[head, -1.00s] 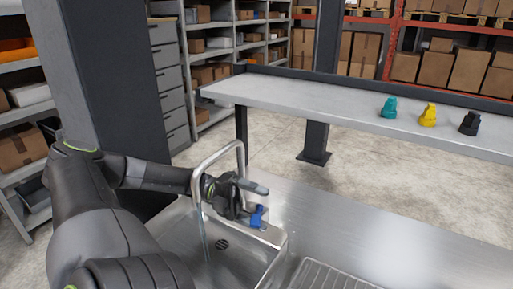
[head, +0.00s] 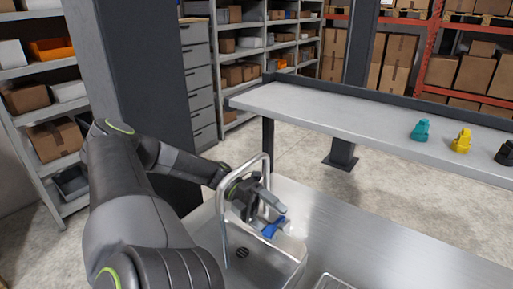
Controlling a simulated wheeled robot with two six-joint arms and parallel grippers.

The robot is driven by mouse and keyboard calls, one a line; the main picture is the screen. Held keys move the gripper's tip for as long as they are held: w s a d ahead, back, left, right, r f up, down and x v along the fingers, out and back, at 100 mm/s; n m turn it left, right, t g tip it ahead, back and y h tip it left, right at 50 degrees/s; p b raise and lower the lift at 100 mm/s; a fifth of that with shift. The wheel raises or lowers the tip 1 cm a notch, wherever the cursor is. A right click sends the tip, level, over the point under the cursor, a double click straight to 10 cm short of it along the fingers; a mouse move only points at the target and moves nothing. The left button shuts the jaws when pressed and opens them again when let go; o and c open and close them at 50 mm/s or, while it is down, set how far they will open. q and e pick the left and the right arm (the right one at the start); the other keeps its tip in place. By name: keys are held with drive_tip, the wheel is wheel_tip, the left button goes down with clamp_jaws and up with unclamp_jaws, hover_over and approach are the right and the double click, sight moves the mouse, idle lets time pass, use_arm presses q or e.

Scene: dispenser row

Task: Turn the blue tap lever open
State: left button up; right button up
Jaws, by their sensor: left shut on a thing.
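The blue tap lever (head: 273,228) sits on the sink's rim beside the base of the curved steel tap (head: 221,200). It lies tilted, pointing up to the right. My left gripper (head: 271,215) reaches through the tap's arch from the left and is shut on the blue lever; its fingers hide part of it. A thin pale streak hangs below the spout; I cannot tell clearly if it is water. My right gripper is not in view.
The steel sink basin (head: 212,238) with a dark drain lies under the spout. Steel counter (head: 370,240) is clear to the right. Behind it, a grey bench (head: 340,112) holds a teal (head: 420,131), a yellow (head: 461,141) and a black part (head: 505,153). A dark pillar stands left.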

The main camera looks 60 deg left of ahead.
use_arm(q)
drive_tip(key=shift+s+a+r, duration=0.25)
drive_tip(key=shift+a+r, duration=0.15)
drive_tip(key=shift+a, duration=0.25)
drive_tip(key=shift+s+a+r, duration=0.25)
drive_tip(key=shift+a+r, duration=0.15)
drive_tip(key=shift+a, duration=0.25)
drive_tip(key=shift+s+a, duration=0.45)
drive_tip(key=shift+a, duration=0.2)
drive_tip(key=c, duration=1)
drive_tip(key=shift+s+a, duration=0.2)
drive_tip(key=shift+s, duration=0.15)
drive_tip(key=c, duration=0.3)
drive_tip(key=a+b, duration=0.1)
drive_tip(key=a, duration=0.1)
drive_tip(key=a+b, duration=0.1)
drive_tip(key=a, duration=0.1)
drive_tip(key=s+a+b, duration=0.1)
drive_tip(key=a, duration=0.1)
drive_tip(key=shift+a+r, duration=0.1)
drive_tip(key=shift+a, duration=0.2)
